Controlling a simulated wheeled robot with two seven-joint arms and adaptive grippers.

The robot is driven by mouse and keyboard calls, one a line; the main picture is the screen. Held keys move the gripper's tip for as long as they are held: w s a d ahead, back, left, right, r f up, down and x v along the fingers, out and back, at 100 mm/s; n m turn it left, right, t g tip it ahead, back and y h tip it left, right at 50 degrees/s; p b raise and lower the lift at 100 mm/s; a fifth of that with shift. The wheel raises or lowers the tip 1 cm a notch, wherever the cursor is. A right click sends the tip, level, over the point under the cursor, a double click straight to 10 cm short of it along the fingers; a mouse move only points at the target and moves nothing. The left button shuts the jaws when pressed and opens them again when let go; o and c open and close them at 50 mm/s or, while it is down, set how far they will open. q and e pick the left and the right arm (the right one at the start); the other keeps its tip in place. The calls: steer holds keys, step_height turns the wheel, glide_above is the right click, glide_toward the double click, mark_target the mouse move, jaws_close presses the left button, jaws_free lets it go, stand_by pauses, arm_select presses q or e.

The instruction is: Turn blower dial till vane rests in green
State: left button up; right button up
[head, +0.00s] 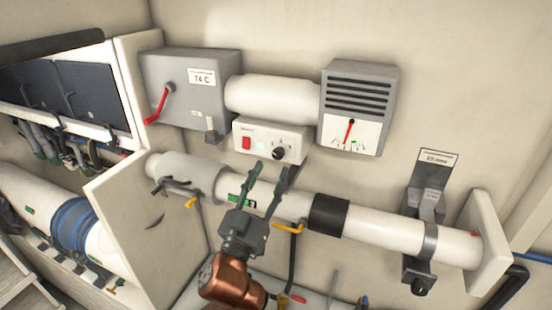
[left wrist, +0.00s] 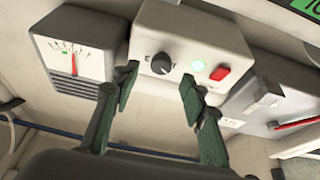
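The blower control box (head: 269,140) is a white box on the wall with a red switch, a lit green light and a black dial (head: 279,153). The dial also shows in the left wrist view (left wrist: 162,63). The vane gauge (head: 353,108) is a grey louvred box with a red vane (head: 349,131) over a white scale. The vane's tip appears just left of the small green mark (head: 354,144) in the head view. My left gripper (head: 276,170) is open and empty below the box, its fingers apart and short of the dial. My right gripper is out of view.
A white pipe (head: 380,228) with a black sleeve runs below the control box, close to my left gripper. A grey box with a red lever (head: 158,104) is up left. A bracket (head: 427,205) stands at right. The wall around the gauge is clear.

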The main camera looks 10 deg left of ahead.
mark_target(277, 157)
arm_select(q)
steer(key=x, duration=0.3)
steer(key=shift+a, duration=0.1)
steer(key=shift+w+r+p, duration=0.15)
steer(key=shift+w+p, duration=0.25)
steer(key=shift+w, duration=0.3)
steer(key=shift+c, duration=0.3)
steer(key=c, duration=0.9)
jaws_close()
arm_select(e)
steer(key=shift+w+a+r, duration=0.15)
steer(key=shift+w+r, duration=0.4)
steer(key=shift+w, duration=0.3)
